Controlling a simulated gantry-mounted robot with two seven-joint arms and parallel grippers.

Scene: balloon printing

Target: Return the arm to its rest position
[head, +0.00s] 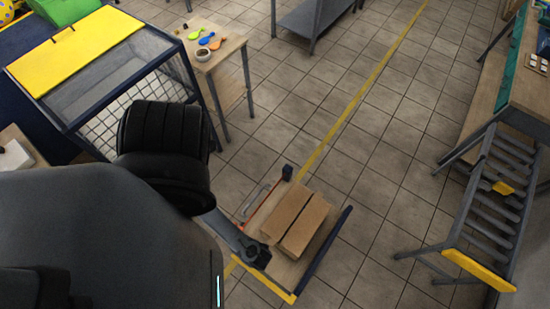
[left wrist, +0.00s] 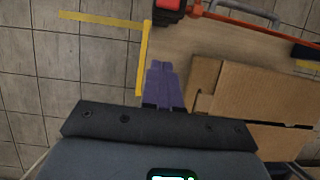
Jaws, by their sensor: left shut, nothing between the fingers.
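My left gripper (left wrist: 162,85) shows in the left wrist view as two purple fingers pressed together, with nothing between them. In that view they overlap the low cart's wooden deck (left wrist: 200,40) beside its yellow edge, left of the cardboard. The gap in height between fingers and cart cannot be told. In the head view my left arm fills the lower left, and I cannot make out its fingertips there. My right gripper is in neither view.
The cart carries flat brown cardboard boxes (head: 296,218) and has an orange rail (left wrist: 255,25). A yellow-topped mesh cage (head: 75,50) and a small wooden table (head: 228,50) stand at upper left. A slatted grey rack (head: 497,200) stands right. Tiled floor between is clear.

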